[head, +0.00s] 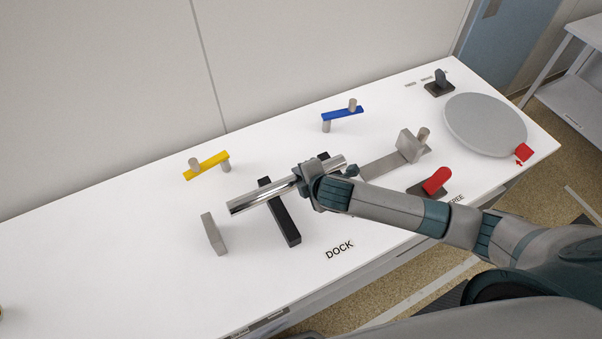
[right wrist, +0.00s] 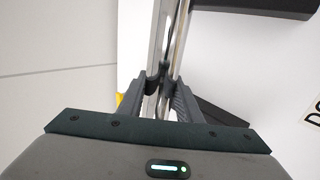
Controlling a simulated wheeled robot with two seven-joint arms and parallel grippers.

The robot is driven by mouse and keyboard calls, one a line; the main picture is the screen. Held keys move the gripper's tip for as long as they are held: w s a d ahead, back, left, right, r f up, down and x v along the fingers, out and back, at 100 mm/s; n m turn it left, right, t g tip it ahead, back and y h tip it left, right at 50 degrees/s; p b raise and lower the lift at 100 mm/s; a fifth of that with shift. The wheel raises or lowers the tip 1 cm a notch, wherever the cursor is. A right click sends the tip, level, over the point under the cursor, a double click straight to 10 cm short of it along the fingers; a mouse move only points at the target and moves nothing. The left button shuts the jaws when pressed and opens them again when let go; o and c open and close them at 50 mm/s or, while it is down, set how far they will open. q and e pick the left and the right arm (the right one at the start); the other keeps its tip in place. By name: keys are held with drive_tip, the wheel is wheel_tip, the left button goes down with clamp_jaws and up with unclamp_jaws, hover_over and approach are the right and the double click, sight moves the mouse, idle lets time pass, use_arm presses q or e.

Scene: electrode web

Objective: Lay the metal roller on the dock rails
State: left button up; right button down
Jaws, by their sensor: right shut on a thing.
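The shiny metal roller (head: 262,195) lies across the view over the black dock rails. The near-left rail (head: 286,226) passes under its left part. The other rail (head: 325,159) is mostly hidden behind my right gripper (head: 314,182). That gripper is shut around the roller right of its middle. In the right wrist view, the roller (right wrist: 159,40) runs between the two fingers (right wrist: 162,82), and a dark rail (right wrist: 222,110) shows at the right. I cannot tell whether the roller touches the rails. My left gripper is not in view.
A grey upright block (head: 213,233) stands left of the dock, and another (head: 409,145) on a grey strip at the right. A yellow bar (head: 206,166), a blue bar (head: 342,114), a red lever (head: 437,181) and a grey disc (head: 485,124) are also on the white table (head: 110,250). The table's left is clear.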

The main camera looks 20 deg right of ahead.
drive_tip(key=shift+f, duration=3.25)
drive_tip(key=shift+f, duration=0.45)
drive_tip(key=shift+c, duration=0.8)
unclamp_jaws()
drive_tip(key=shift+o, duration=0.8)
drive_tip(key=shift+s+f+b, duration=0.15)
drive_tip(key=shift+b, duration=0.15)
drive_tip(key=shift+f, duration=0.1)
drive_tip(key=shift+r, duration=0.2)
